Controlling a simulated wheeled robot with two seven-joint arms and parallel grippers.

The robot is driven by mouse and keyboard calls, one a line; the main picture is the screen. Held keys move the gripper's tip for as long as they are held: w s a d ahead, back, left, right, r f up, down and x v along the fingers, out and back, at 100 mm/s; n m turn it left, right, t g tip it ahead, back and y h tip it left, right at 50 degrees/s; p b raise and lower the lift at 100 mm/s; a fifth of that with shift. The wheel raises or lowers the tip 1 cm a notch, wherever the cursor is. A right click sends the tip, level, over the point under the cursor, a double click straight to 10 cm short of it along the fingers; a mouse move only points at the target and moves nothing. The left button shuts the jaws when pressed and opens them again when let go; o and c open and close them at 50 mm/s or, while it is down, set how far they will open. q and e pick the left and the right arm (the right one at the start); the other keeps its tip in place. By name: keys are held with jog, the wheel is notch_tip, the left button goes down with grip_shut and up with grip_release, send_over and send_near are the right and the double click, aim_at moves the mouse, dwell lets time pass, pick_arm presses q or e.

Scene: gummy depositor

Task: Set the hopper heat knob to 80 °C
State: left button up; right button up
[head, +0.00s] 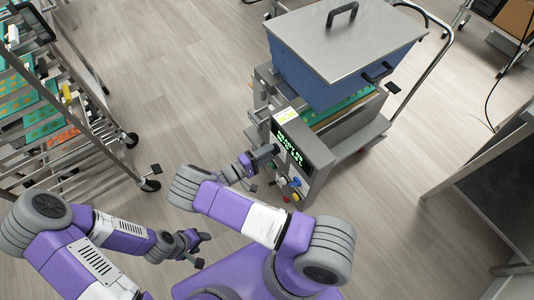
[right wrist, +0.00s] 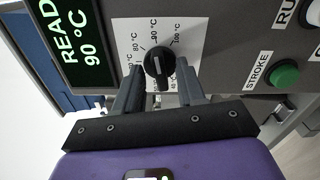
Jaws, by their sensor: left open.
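The hopper heat knob (right wrist: 158,62) is a round black dial on a white scale plate (right wrist: 127,32) in the right wrist view. Labels of 80, 90 and 100 °C surround it. The green display (right wrist: 75,38) reads "READ" and 90 °C; its text is cut off. My right gripper (right wrist: 160,75) is open, its fingertips on either side of the knob with small gaps visible. In the head view, my right gripper (head: 270,153) is at the control box (head: 312,150) and hides the knob. My left gripper (head: 203,250) is open and empty, low over the floor.
A green STROKE button (right wrist: 284,74) and part of a RUN control sit right of the knob. The blue hopper (head: 335,75) stands behind the control box. A tray rack (head: 75,110) stands at the left and a table (head: 490,170) at the right.

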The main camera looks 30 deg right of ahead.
grip_shut()
jog(key=shift+n, duration=0.3)
jog(key=shift+n+b, duration=0.4)
jog(key=shift+n, duration=3.3)
grip_release()
